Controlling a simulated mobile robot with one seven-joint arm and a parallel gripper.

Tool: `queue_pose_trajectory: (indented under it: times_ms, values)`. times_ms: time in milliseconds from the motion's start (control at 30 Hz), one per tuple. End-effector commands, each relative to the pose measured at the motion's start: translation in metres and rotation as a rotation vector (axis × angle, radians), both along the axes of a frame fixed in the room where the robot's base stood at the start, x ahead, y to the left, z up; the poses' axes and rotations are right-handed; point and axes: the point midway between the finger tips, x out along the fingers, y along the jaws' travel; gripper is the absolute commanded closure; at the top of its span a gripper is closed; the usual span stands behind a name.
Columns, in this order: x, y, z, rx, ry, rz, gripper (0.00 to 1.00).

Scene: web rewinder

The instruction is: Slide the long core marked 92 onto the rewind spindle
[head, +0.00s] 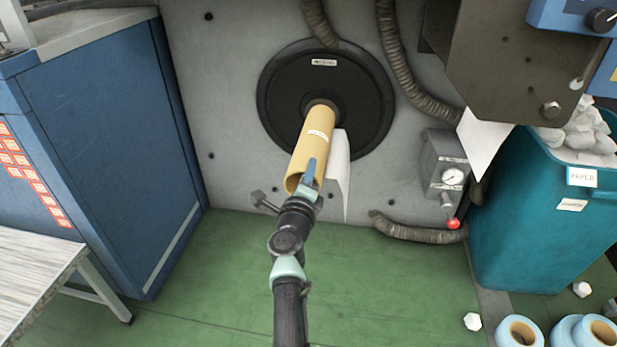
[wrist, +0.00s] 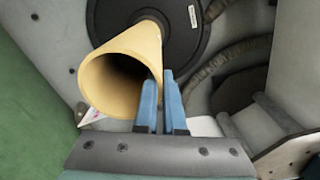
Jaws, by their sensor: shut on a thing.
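A long tan core (head: 311,150) with a small white label, too small to read, runs toward the hub of the round black disc (head: 285,100) on the grey machine wall. In the wrist view the core's open near end (wrist: 97,60) faces me with a dark, empty-looking bore. Its far end meets the middle of the black disc (wrist: 185,40). The spindle itself is hidden, so I cannot tell how far the core sits around it. My gripper (head: 309,172) is at the core's near end; its blue fingers (wrist: 162,95) are close together on the rim's right side, shut on the core wall.
A white pointed sheet or plate (head: 338,165) stands just right of the core. A gauge box with a red knob (head: 447,165) and ribbed hoses (head: 410,75) are further right. A blue cabinet (head: 110,130) stands left, a teal paper bin (head: 535,220) right. Green floor below is mostly clear.

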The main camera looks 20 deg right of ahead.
Motion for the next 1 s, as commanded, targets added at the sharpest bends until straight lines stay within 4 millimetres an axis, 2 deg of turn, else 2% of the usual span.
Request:
queue_pose_trajectory:
  times_ms: [1000]
  values:
    - [0.0023,-0.0005,-0.0025,-0.001,-0.004,0.002,1.00]
